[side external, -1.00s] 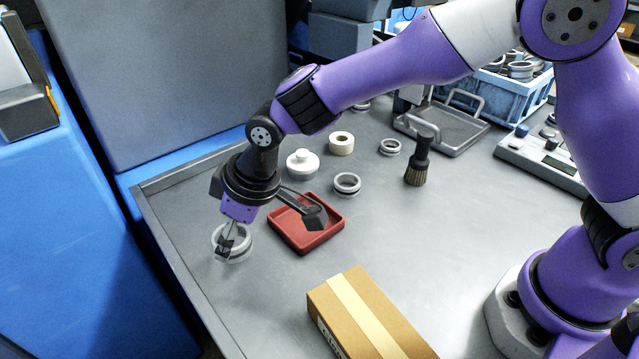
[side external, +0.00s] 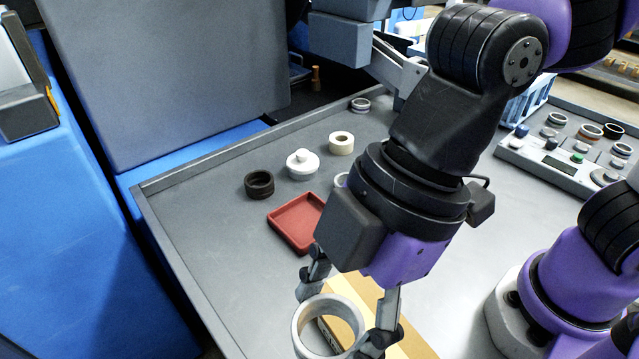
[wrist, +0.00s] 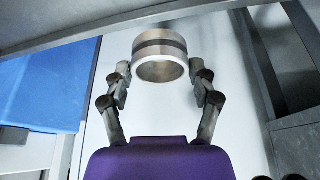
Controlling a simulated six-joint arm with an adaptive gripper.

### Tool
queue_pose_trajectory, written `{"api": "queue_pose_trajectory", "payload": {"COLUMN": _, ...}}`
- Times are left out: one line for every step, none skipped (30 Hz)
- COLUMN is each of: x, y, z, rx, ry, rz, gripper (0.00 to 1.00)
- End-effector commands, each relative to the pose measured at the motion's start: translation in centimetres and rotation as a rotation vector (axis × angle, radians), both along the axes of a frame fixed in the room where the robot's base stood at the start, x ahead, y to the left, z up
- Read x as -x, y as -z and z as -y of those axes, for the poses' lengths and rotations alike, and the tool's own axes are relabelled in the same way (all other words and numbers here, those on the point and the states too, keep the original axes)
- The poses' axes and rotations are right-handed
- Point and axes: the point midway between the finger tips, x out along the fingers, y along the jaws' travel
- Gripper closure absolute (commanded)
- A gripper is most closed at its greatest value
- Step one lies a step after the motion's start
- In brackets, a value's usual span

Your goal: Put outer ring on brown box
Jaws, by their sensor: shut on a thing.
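The outer ring, a large silver-grey metal ring (side external: 300,334), is held between the two fingers of my gripper (side external: 345,315). In the wrist view the ring (wrist: 160,50) shows a darker band around its outside, with a finger of my gripper (wrist: 162,76) on each side. The brown box (side external: 411,346) lies on the bench with a pale tape strip along its top. The ring appears over the box's near-left end in the side view. The gap between them is hard to judge. My gripper and the ring hide much of the box.
A red tray (side external: 290,222) lies behind the gripper. A dark ring (side external: 259,184), a white knobbed part (side external: 302,165) and a cream ring (side external: 341,143) stand farther back. A control panel (side external: 560,150) is at the right. The bench's left side is clear.

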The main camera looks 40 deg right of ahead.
Motion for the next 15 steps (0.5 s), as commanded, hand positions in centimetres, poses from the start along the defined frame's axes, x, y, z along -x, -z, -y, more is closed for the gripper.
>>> {"api": "queue_pose_trajectory", "payload": {"x": 1.9, "y": -0.6, "z": 1.0, "rx": -0.007, "ry": -0.115, "rz": 0.005, "gripper": 0.81}}
{"api": "queue_pose_trajectory", "payload": {"x": 3.1, "y": -0.8, "z": 1.6, "rx": -0.006, "ry": -0.189, "rz": 0.005, "gripper": 0.81}}
{"api": "queue_pose_trajectory", "payload": {"x": 4.6, "y": -1.1, "z": 2.5, "rx": -0.005, "ry": -0.288, "rz": 0.005, "gripper": 0.81}}
{"api": "queue_pose_trajectory", "payload": {"x": 5.6, "y": -1.1, "z": 3.1, "rx": -0.004, "ry": -0.355, "rz": 0.005, "gripper": 0.81}}
{"api": "queue_pose_trajectory", "payload": {"x": 6.5, "y": -1.2, "z": 3.6, "rx": -0.005, "ry": -0.414, "rz": 0.005, "gripper": 0.81}}
{"api": "queue_pose_trajectory", "payload": {"x": 7.5, "y": -1.3, "z": 4.2, "rx": -0.004, "ry": -0.483, "rz": 0.004, "gripper": 0.81}}
{"api": "queue_pose_trajectory", "payload": {"x": 8.1, "y": -1.3, "z": 4.6, "rx": -0.003, "ry": -0.526, "rz": 0.004, "gripper": 0.81}}
{"api": "queue_pose_trajectory", "payload": {"x": 8.6, "y": -1.3, "z": 5.0, "rx": -0.003, "ry": -0.563, "rz": 0.003, "gripper": 0.81}}
{"api": "queue_pose_trajectory", "payload": {"x": 9.1, "y": -1.3, "z": 5.4, "rx": -0.003, "ry": -0.603, "rz": 0.003, "gripper": 0.81}}
{"api": "queue_pose_trajectory", "payload": {"x": 9.4, "y": -1.3, "z": 5.6, "rx": -0.003, "ry": -0.626, "rz": 0.002, "gripper": 0.81}}
{"api": "queue_pose_trajectory", "payload": {"x": 9.6, "y": -1.2, "z": 5.8, "rx": -0.002, "ry": -0.644, "rz": 0.000, "gripper": 0.81}}
{"api": "queue_pose_trajectory", "payload": {"x": 9.5, "y": -1.0, "z": 6.0, "rx": -0.001, "ry": -0.658, "rz": -0.001, "gripper": 0.81}}
{"api": "queue_pose_trajectory", "payload": {"x": 9.3, "y": -0.8, "z": 6.1, "rx": 0.000, "ry": -0.665, "rz": -0.002, "gripper": 0.81}}
{"api": "queue_pose_trajectory", "payload": {"x": 8.9, "y": -0.5, "z": 6.2, "rx": 0.000, "ry": -0.667, "rz": -0.003, "gripper": 0.81}}
{"api": "queue_pose_trajectory", "payload": {"x": 8.2, "y": -0.1, "z": 6.4, "rx": -0.001, "ry": -0.667, "rz": -0.005, "gripper": 0.81}}
